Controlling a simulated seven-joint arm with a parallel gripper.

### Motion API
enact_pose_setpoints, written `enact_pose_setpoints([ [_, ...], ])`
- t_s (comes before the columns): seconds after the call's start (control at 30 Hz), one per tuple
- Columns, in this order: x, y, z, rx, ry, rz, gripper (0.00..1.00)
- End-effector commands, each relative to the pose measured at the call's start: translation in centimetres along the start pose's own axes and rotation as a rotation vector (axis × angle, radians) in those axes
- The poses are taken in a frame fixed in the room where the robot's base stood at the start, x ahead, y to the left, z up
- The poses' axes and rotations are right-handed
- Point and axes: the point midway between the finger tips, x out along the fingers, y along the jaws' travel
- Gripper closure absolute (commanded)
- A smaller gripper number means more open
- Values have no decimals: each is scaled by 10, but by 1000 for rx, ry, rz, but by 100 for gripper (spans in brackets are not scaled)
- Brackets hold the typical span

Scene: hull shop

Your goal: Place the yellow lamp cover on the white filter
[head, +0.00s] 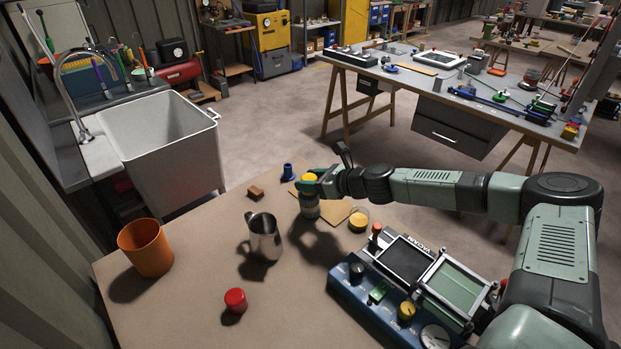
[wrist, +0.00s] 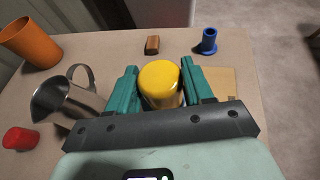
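A yellow round-topped piece, which looks like the yellow lamp cover (wrist: 160,84), sits between the two fingers of my gripper (wrist: 160,78), with both fingers against its sides. In the head view its yellow top (head: 310,177) shows above the teal fingers of my gripper (head: 312,186). A grey-blue cylinder (head: 310,208) shows directly below the fingers; I cannot tell whether it is joined to the yellow piece. I cannot make out a clearly white filter in either view.
A tan square sheet (head: 335,212) lies below my gripper. A metal jug (head: 264,238), orange cup (head: 147,249), red cap (head: 235,299), brown block (head: 256,191) and blue flanged piece (head: 288,172) stand to the left. A blue control panel (head: 365,305) fills the front right.

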Motion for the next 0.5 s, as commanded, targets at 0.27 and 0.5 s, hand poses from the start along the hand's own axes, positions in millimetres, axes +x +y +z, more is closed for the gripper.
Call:
enact_pose_setpoints([
  [0.27,0,0,0,0,0,0,24],
  [0.5,-2,0,4,-1,0,-1,24],
])
